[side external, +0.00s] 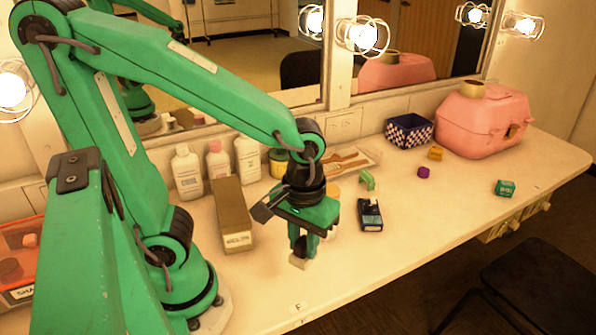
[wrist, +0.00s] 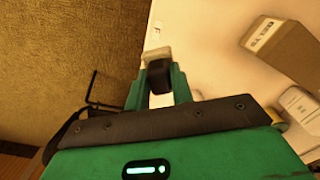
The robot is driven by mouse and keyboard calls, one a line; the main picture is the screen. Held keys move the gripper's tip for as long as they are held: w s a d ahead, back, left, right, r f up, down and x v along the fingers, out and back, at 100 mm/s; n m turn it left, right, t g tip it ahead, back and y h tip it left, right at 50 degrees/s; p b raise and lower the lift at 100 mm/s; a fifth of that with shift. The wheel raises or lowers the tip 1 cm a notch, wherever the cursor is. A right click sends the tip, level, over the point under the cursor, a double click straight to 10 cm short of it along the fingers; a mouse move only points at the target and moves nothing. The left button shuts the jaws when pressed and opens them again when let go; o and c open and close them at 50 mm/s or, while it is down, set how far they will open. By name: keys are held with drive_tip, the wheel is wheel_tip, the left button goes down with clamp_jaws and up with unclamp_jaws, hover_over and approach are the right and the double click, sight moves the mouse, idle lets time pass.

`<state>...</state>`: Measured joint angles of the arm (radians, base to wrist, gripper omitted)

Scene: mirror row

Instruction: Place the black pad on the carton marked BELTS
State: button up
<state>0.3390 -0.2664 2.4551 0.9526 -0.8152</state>
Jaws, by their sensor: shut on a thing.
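My gripper (side external: 303,247) is shut on a dark block that looks like the black pad; it shows between the green fingers in the wrist view (wrist: 158,76). A small cream block (side external: 298,261) shows at the fingertips; I cannot tell whether it is part of what I hold. The gripper hangs over the counter near its front edge. The carton is at upper right in the wrist view (wrist: 290,45). Nothing lies on its visible top.
Several bottles (side external: 188,172) stand behind the carton. A dark labelled item (side external: 370,215) and a green piece (side external: 367,180) lie right of my gripper. A checkered basket (side external: 409,132) and pink case (side external: 484,118) stand at back right. An orange bin (side external: 22,250) is at left.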

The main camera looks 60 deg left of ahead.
drive_tip(key=a+r+n, duration=0.3)
drive_tip(key=a+n, duration=0.3)
drive_tip(key=a, duration=0.3)
drive_tip(key=s+a+r+n, duration=0.1)
drive_tip(key=a+r+n, duration=0.3)
drive_tip(key=a+n, duration=0.2)
drive_tip(key=shift+s+a+r+n, duration=0.2)
drive_tip(key=shift+a+n, duration=0.1)
drive_tip(key=shift+a, duration=1.1)
drive_tip(key=shift+a+f, duration=0.1)
hover_over(230, 199)
wheel_tip(230, 199, down, 7)
drive_tip(key=shift+r, duration=0.1)
drive_tip(key=shift+f, duration=2.05)
drive_tip(key=shift+f, duration=0.1)
